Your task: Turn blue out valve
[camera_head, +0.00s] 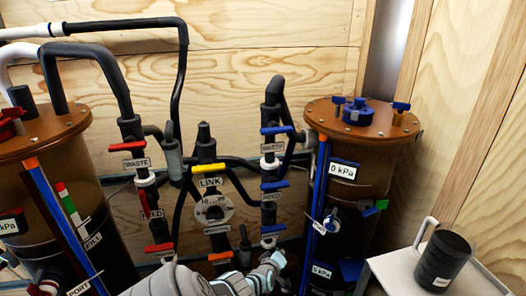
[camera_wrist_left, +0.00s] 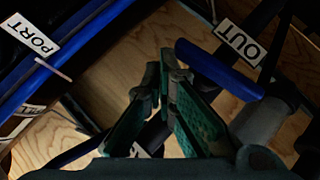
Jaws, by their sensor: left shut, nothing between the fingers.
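The blue out valve handle (camera_wrist_left: 218,68) lies just right of my left fingertips in the left wrist view, with a white OUT label (camera_wrist_left: 240,42) above it. In the head view, the lowest blue handle (camera_head: 273,229) on the right pipe column is just above my left gripper (camera_head: 274,262); its label is too small to read surely. My left gripper (camera_wrist_left: 163,75) is shut and empty, its green fingers close together. It appears apart from the blue handle. My right gripper is not in view.
Other blue handles (camera_head: 277,130) sit higher on the same column. A yellow LINK handle (camera_head: 208,168) and red handles (camera_head: 127,146) are to the left. A brown-topped tank (camera_head: 362,118) stands right. A white shelf (camera_head: 400,268) holds a dark mug (camera_head: 443,260).

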